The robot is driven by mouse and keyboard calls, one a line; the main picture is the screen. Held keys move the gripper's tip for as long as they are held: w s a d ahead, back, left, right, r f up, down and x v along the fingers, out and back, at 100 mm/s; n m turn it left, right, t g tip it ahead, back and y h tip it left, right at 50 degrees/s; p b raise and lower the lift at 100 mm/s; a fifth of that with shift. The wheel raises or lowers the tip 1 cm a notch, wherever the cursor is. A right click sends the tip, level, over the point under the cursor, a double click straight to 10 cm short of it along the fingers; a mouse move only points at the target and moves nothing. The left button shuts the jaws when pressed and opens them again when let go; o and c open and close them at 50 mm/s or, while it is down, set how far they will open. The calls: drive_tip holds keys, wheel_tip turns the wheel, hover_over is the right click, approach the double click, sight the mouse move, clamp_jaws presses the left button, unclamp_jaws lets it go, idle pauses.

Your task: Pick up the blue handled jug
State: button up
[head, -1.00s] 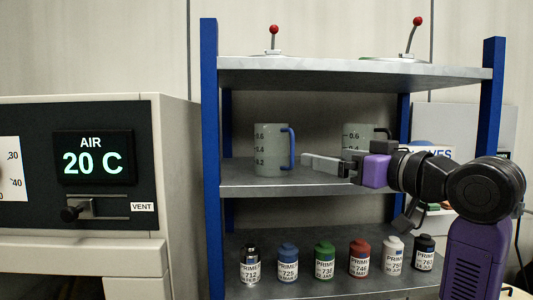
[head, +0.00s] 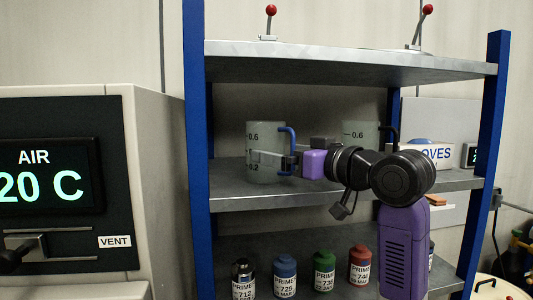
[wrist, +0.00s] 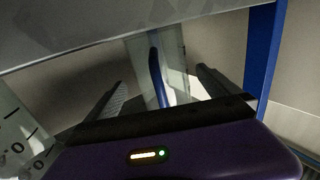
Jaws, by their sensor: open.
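The blue handled jug (head: 263,137) is a pale translucent jug with dark scale marks, upright on the middle shelf. Its blue handle (head: 293,138) is on its right side, toward my gripper. In the wrist view the handle (wrist: 156,72) and part of the jug (wrist: 174,62) lie between the two spread fingers. Contact cannot be told.
A second jug (head: 358,134) with a dark handle stands to the right, partly behind my arm; a scale-marked jug (wrist: 18,135) shows at lower left in the wrist view. The upper shelf (head: 350,65) is overhead. Blue posts (head: 197,150) flank the rack. Several primer bottles (head: 285,275) stand below.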

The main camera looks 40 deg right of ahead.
sight(280, 152)
drive_tip(key=w, duration=0.3)
drive_tip(key=shift+w+p, duration=0.25)
drive_tip(key=shift+p, duration=0.1)
drive_tip(key=c, duration=1.3)
drive_tip(key=shift+r, duration=0.15)
